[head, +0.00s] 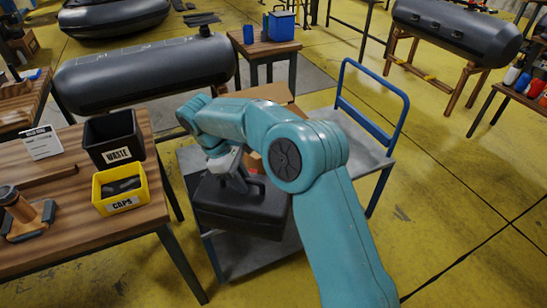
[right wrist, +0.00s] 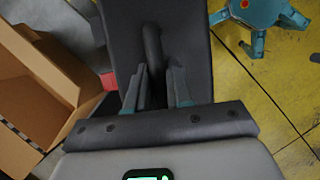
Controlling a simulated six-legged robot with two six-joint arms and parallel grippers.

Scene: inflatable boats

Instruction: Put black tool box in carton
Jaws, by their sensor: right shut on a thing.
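The black tool box (head: 240,208) hangs under my right gripper (head: 233,178) above the grey cart (head: 238,257) in the head view. In the right wrist view my right gripper (right wrist: 158,92) is shut on the handle of the black tool box (right wrist: 190,45). The open cardboard carton (head: 268,93) is on the cart behind my right arm, which hides most of it. The carton (right wrist: 40,85) also shows at the left of the right wrist view, beside the tool box, with a flap standing out.
A wooden table (head: 85,233) at the left holds a black WASTE bin (head: 113,138) and a yellow CAPS bin (head: 120,188). The cart's blue handle (head: 375,75) rises at its right. Yellow floor is free to the right.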

